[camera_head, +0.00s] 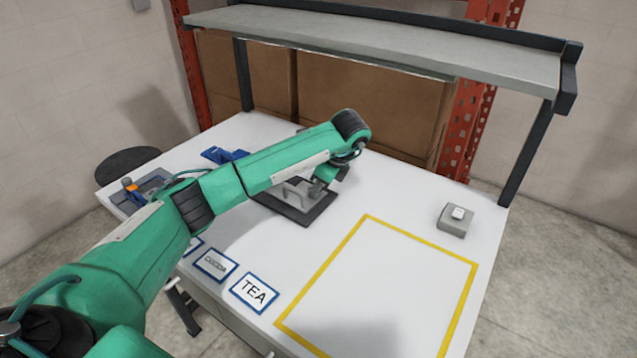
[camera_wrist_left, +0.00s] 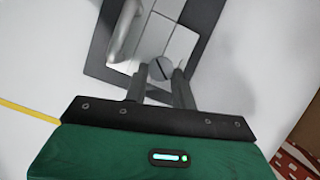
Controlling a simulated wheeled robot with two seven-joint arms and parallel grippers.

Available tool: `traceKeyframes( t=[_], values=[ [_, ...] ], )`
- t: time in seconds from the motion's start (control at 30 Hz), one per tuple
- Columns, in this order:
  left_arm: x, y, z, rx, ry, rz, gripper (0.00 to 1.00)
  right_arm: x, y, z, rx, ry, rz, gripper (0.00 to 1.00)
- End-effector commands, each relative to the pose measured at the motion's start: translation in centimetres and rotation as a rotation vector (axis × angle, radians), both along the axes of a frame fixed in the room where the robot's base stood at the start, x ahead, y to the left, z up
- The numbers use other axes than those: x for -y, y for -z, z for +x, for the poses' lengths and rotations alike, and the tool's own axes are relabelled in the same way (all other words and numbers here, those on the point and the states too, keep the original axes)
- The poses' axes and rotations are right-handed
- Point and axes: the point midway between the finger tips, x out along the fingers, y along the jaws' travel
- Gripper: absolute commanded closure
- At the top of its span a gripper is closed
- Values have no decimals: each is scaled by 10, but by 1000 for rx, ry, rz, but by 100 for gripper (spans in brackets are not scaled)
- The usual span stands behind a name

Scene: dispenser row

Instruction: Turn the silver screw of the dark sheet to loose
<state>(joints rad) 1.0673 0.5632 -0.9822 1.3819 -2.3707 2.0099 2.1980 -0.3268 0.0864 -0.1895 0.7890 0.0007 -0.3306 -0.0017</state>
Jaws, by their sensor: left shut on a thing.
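The dark sheet (camera_head: 308,217) lies flat on the white table under my left forearm. In the left wrist view the dark sheet (camera_wrist_left: 203,18) shows as a dark border around a pale plate with a grey curved handle (camera_wrist_left: 125,32). The silver screw (camera_wrist_left: 160,69) is a round head with a dark slot, at the plate's edge. The slot is slanted. My left gripper (camera_head: 320,188) is over the sheet's right side. In the wrist view the fingers of my left gripper (camera_wrist_left: 160,74) are shut on the screw, one on each side. My right gripper is not in view.
A yellow-outlined area (camera_head: 370,218) on the table is empty. A grey box with a white button (camera_head: 457,215) stands at the right. Cards, one reading TEA (camera_head: 254,293), lie near the front edge. A blue item (camera_head: 222,155) is behind my arm. A grey shelf (camera_head: 400,48) spans the back.

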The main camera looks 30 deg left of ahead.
Motion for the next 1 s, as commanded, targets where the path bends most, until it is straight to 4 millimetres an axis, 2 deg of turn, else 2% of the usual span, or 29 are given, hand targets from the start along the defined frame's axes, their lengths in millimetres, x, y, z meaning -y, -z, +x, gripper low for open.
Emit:
traceKeyframes(
  t=[0.03, 0.37, 0.4, 0.5, 0.8, 1.0],
  values=[
    [1, 6, -3, -13, -2, 1, 97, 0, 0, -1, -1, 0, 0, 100],
    [1, 7, -3, -13, -4, 1, 97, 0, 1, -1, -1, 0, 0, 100],
    [0, 7, -3, -13, -4, 1, 72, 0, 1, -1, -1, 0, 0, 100],
    [0, 6, -3, -12, -4, 1, 52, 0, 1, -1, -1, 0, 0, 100],
    [1, 1, -1, -5, -4, 1, 51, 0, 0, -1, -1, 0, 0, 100],
    [8, -21, 1, 0, -3, 2, 51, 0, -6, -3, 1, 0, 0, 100]
  ],
)
